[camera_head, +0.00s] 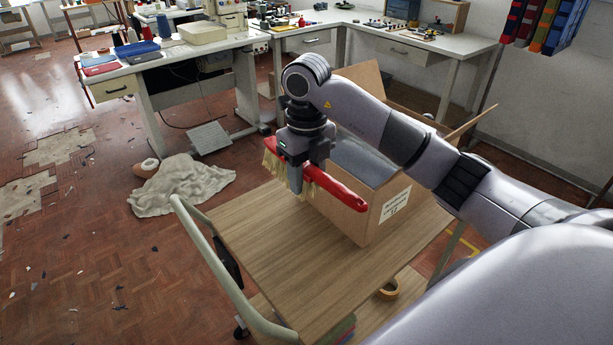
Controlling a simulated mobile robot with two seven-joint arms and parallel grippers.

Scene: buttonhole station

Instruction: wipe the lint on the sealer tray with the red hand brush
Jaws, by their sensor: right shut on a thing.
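The red hand brush (345,194) with pale yellow bristles is in the jaws of my right gripper (297,180). The gripper points down and is shut on the brush. The brush is held in front of an open cardboard box (375,212), over the wooden top of a trolley (290,262). The red handle points to the lower right, close to the box; I cannot tell whether it touches. I cannot make out the sealer tray or any lint on it. My left gripper is not in view.
A sewing table (150,62) with spools and folded cloth stands at the back left. A white workbench (420,45) runs along the back right. A crumpled cloth (185,185) lies on the floor left of the trolley. The trolley top's front part is clear.

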